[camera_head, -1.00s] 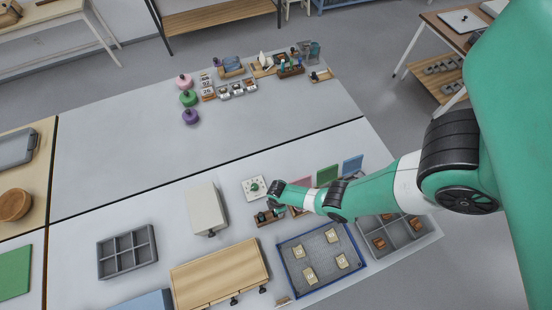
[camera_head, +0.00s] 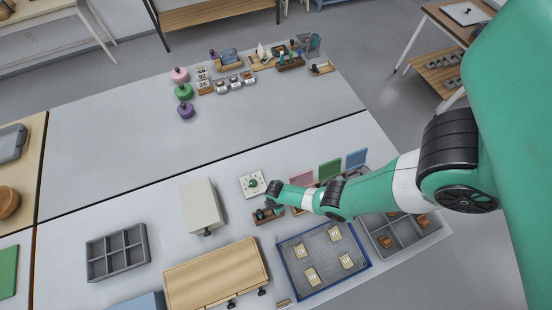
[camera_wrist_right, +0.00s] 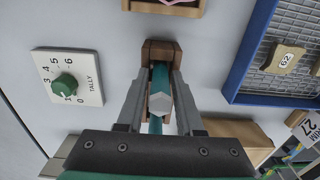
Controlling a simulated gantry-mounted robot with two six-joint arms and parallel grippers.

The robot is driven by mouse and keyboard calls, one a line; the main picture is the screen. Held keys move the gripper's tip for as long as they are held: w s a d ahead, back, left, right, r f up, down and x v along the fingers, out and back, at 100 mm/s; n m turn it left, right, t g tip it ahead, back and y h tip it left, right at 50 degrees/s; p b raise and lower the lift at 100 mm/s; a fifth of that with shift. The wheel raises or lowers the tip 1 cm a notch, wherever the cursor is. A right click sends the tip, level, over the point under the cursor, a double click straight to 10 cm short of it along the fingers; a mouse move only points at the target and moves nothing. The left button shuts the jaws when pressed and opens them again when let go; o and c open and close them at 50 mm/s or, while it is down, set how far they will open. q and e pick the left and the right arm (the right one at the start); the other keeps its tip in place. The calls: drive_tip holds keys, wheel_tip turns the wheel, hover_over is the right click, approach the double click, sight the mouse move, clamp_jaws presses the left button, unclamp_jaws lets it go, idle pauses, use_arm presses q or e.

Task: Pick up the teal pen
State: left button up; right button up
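The teal pen (camera_wrist_right: 159,78) stands in a small brown wooden holder (camera_wrist_right: 158,47) in the right wrist view, its pale faceted end toward the camera. My right gripper (camera_wrist_right: 161,75) is around it, with one grey finger on each side. I cannot tell whether the fingers press on the pen or leave a narrow gap. In the head view my right gripper (camera_head: 273,190) is over the wooden holder (camera_head: 267,215), and I cannot make out the pen there. My left gripper is not in view.
A white tally dial (camera_wrist_right: 66,76) with a green knob lies left of the holder. A blue-rimmed tray (camera_head: 283,250) with labelled tiles is close by. A wooden box (camera_head: 215,273), a pale box (camera_head: 202,205) and a grey compartment tray (camera_head: 117,251) stand to the left. The table's far middle is clear.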

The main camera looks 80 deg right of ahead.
clamp_jaws()
wheel_tip(320, 180, up, 10)
drive_tip(key=p, duration=1)
drive_tip(key=shift+r, duration=0.1)
